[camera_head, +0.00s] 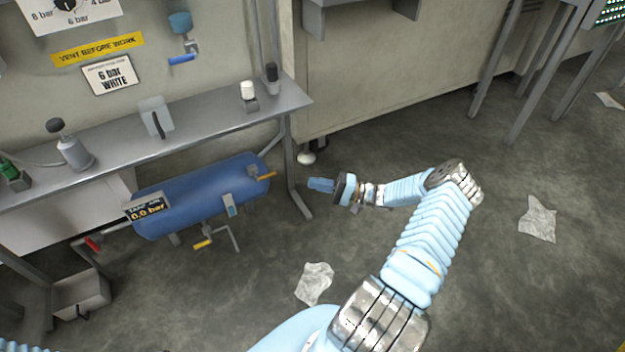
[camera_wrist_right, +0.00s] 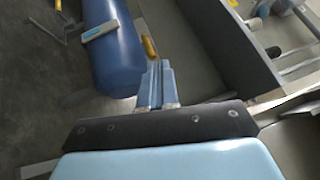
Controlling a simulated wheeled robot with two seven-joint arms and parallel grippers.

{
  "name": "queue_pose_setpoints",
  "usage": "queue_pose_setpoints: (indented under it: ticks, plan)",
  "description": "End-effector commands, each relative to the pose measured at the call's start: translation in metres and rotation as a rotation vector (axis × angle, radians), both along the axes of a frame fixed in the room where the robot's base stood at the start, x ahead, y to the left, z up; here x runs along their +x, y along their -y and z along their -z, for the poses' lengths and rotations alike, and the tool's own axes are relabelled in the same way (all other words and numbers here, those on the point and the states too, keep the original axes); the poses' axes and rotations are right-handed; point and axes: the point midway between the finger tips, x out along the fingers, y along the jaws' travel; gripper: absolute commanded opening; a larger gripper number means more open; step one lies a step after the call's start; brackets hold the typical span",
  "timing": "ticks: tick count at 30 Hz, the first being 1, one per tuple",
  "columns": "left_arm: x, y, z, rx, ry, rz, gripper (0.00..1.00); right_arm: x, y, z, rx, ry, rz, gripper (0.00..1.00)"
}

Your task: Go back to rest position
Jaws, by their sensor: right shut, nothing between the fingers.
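My right gripper (camera_head: 321,185) reaches in from the lower right of the head view, over the floor to the right of the bench leg. Its light-blue fingers are shut with nothing between them. In the right wrist view the closed fingers (camera_wrist_right: 157,84) point toward the blue tank and the bench. My left gripper is not in view; only a bit of light-blue sleeve shows at the bottom left corner of the head view.
A grey metal bench (camera_head: 200,125) stands at the left with several small items on it. The blue tank (camera_head: 195,198) with yellow-handled valves sits below it. Crumpled papers (camera_head: 314,284) (camera_head: 538,219) lie on the grey floor. The floor right of my arm is mostly free.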

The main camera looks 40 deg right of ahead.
Motion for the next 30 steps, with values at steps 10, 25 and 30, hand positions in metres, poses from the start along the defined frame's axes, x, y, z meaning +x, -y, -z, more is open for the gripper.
queue_pose_setpoints:
  ticks: [10, 25, 30]
  plan:
    - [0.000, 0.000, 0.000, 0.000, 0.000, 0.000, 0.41, 0.003, -0.009, 0.002, -0.003, -0.020, -0.020, 0.00]
    - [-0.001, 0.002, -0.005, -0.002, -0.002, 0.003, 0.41, -0.100, -0.306, 0.112, -0.787, -0.781, -0.717, 0.00]
    - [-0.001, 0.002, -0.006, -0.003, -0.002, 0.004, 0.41, -0.144, -0.325, 0.108, -1.195, -0.702, -0.684, 0.00]
